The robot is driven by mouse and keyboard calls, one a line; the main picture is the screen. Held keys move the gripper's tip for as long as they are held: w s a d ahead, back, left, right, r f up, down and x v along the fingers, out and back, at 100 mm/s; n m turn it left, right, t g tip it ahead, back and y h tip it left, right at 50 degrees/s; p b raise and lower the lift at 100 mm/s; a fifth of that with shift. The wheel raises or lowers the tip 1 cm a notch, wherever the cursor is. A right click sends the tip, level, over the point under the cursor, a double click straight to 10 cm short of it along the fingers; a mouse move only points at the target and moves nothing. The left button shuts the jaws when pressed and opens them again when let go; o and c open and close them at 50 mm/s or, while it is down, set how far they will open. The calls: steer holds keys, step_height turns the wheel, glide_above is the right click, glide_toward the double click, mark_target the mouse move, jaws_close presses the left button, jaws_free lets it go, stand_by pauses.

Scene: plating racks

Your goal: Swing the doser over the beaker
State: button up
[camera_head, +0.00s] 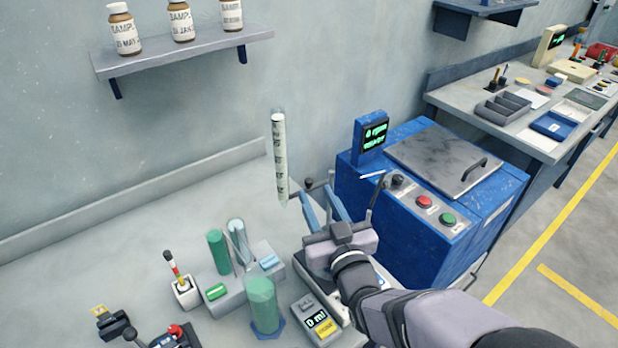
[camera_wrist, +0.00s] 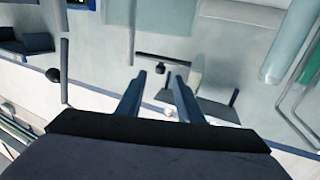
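The doser appears to be the upright clear tube with graduation marks (camera_head: 280,155), held above the bench by a thin arm with a dark ball knob (camera_head: 309,183). A green-filled clear vessel on a blue base (camera_head: 263,305), which may be the beaker, stands on the bench in front of it. The tube is behind this vessel, not over it. My gripper (camera_head: 319,193) is open beside the knob. In the wrist view the open fingers (camera_wrist: 160,76) point towards a dark knob (camera_wrist: 160,68), with no contact clearly visible. Nothing shows held.
A grey rack with green tubes (camera_head: 240,285) stands left of the vessel. A small unit with a display (camera_head: 317,322) is right of it. A blue machine (camera_head: 430,200) rises at the right. A bottle shelf (camera_head: 180,52) is on the wall. The bench's back left is clear.

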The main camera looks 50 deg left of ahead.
mark_target(310, 184)
steer(key=shift+p+x, duration=1.25)
steer(key=shift+x, duration=1.95)
jaws_close()
